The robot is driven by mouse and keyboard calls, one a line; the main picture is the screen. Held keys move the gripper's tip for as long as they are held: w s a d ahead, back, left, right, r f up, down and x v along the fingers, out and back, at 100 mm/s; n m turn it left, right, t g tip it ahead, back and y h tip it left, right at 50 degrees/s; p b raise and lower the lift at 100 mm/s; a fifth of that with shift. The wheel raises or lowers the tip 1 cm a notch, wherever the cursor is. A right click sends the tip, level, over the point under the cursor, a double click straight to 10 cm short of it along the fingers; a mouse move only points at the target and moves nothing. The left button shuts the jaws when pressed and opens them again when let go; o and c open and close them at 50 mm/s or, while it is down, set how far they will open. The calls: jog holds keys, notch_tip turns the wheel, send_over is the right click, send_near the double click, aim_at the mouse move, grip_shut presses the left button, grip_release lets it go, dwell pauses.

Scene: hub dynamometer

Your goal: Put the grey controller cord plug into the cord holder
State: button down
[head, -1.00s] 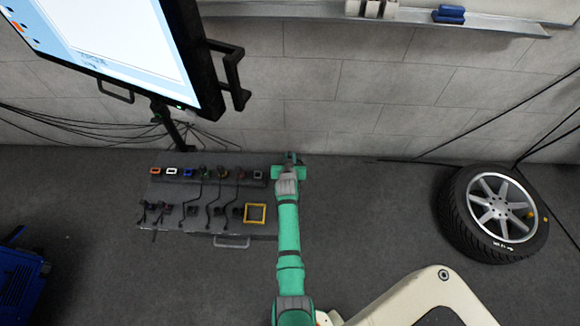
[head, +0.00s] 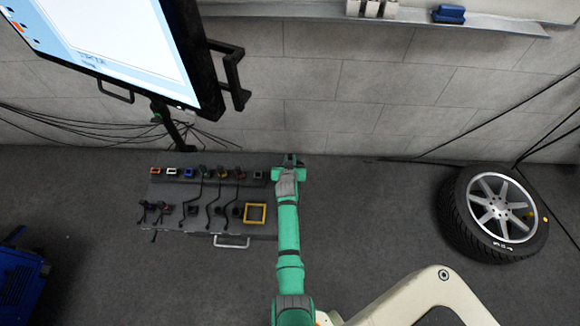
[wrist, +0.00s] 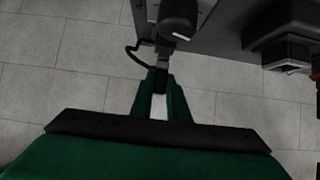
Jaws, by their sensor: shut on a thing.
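My gripper (head: 289,163) is at the far right corner of the grey cart top (head: 222,224). In the wrist view its green fingers (wrist: 160,76) are closed on a small dark plug (wrist: 161,80), which looks like the grey controller cord plug. A thin black cord (wrist: 135,54) curls to the left beside it. A dark rounded part (wrist: 178,20) lies just beyond the fingertips. In the head view my gripper and arm hide the plug. A row of coloured-rim sockets runs along the cart's back, with a grey one (head: 258,175) nearest my gripper. I cannot tell which part is the cord holder.
Several corded plugs and a yellow square frame (head: 255,212) are on the cart's front half. A monitor (head: 120,50) overhangs the back left. A wheel (head: 493,214) lies at the right. The floor between cart and wheel is clear.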

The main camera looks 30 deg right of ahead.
jog(key=shift+f, duration=0.75)
jog(key=c, duration=1.6)
grip_release()
jog(key=v, duration=1)
jog(key=shift+s+a+r, duration=0.2)
jog(key=shift+s, duration=0.1)
jog(key=s+a+n, duration=0.1)
jog(key=s+a, duration=0.3)
jog(key=s+a+n+t+y, duration=0.1)
jog(key=s+a, duration=0.4)
jog(key=shift+s+t, duration=0.15)
jog(key=shift+t, duration=0.15)
jog(key=s+a+r+n+t+y, duration=0.25)
jog(key=s+a+r, duration=0.25)
jog(key=s+a, duration=0.55)
jog(key=s+a+r+y, duration=0.1)
jog(key=s+a+r, duration=0.2)
jog(key=s+r, duration=0.2)
jog(key=s+a+r+n+t+y, duration=0.1)
jog(key=s+a+r, duration=0.2)
jog(key=s+r, duration=0.2)
jog(key=s+a+r+n+t+y, duration=0.1)
jog(key=s+a+r, duration=0.2)
jog(key=s+r, duration=0.2)
notch_tip(320, 180, up, 4)
jog(key=shift+s+a+f, duration=0.2)
